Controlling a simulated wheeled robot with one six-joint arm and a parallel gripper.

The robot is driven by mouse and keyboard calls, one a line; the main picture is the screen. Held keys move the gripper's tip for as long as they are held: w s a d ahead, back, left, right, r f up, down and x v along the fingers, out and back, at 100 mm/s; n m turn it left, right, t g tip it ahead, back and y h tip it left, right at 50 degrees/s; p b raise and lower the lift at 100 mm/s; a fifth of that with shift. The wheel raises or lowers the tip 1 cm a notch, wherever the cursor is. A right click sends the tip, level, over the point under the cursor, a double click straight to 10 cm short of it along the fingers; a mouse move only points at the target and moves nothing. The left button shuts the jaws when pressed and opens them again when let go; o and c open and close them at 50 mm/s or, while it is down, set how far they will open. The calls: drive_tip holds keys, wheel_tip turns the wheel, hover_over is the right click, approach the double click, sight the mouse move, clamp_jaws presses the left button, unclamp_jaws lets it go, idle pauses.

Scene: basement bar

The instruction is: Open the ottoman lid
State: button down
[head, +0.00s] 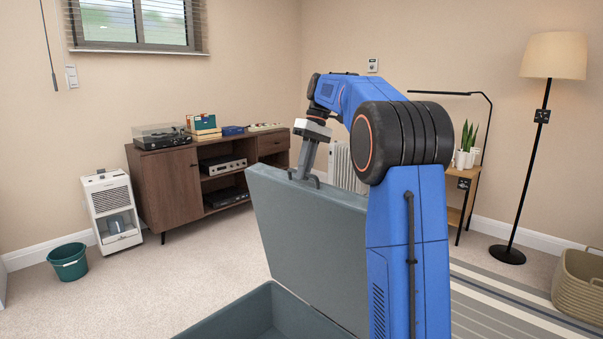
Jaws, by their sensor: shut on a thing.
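The ottoman lid (305,235) is a grey-blue panel, raised steeply in the middle of the head view. The open ottoman box (225,318) shows below it at the bottom edge, with part of its dark inside visible. My gripper (303,178) is at the top edge of the lid, shut on a small loop handle (314,181) there. My blue arm stands in front and hides the right part of the lid. The fingertips are small in this view, so their exact contact with the handle is hard to see.
A wooden cabinet (172,190) with a turntable stands behind left. A white dehumidifier (112,213) and a green bucket (70,262) stand at left. A floor lamp (533,140) and a woven basket (580,283) are at right.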

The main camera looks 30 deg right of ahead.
drive_tip(key=shift+w+d+f, duration=0.1)
drive_tip(key=shift+d+f, duration=0.05)
drive_tip(key=shift+f, duration=0.25)
drive_tip(key=c, duration=1.8)
unclamp_jaws()
drive_tip(key=shift+w, duration=0.1)
drive_tip(key=shift+r, duration=0.1)
drive_tip(key=shift+v, duration=3.8)
